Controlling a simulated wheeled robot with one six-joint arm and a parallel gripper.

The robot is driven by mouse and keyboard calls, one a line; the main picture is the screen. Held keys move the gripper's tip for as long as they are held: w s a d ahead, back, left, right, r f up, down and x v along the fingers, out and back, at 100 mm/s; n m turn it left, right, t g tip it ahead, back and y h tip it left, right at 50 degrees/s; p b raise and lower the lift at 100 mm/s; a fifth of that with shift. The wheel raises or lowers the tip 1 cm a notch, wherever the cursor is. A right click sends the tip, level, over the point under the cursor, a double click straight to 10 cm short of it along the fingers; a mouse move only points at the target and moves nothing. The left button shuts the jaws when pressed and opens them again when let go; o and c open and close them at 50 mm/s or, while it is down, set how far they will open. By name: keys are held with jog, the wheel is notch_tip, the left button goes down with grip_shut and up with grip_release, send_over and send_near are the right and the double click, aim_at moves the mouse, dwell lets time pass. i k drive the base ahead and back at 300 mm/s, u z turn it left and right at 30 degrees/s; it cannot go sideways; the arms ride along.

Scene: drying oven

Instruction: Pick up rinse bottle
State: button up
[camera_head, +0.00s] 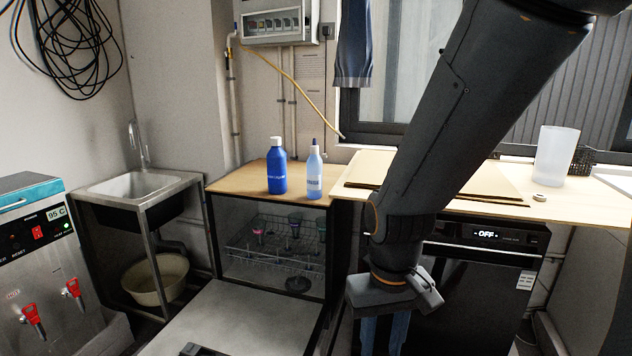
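Two bottles stand upright side by side on the wooden top above an open rack cabinet.
The cabinet (215,240) stands open with a wire rack (240,245) inside and its door lowered in front. Brown boards (480,183) and a clear beaker (553,155) are on the right counter. A sink (135,187) and a dispenser (40,265) are at left.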

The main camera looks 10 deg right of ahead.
aim_at(314, 162)
jog(key=u, duration=1.6)
jog(key=i, duration=1.05)
jog(key=z, duration=2.15)
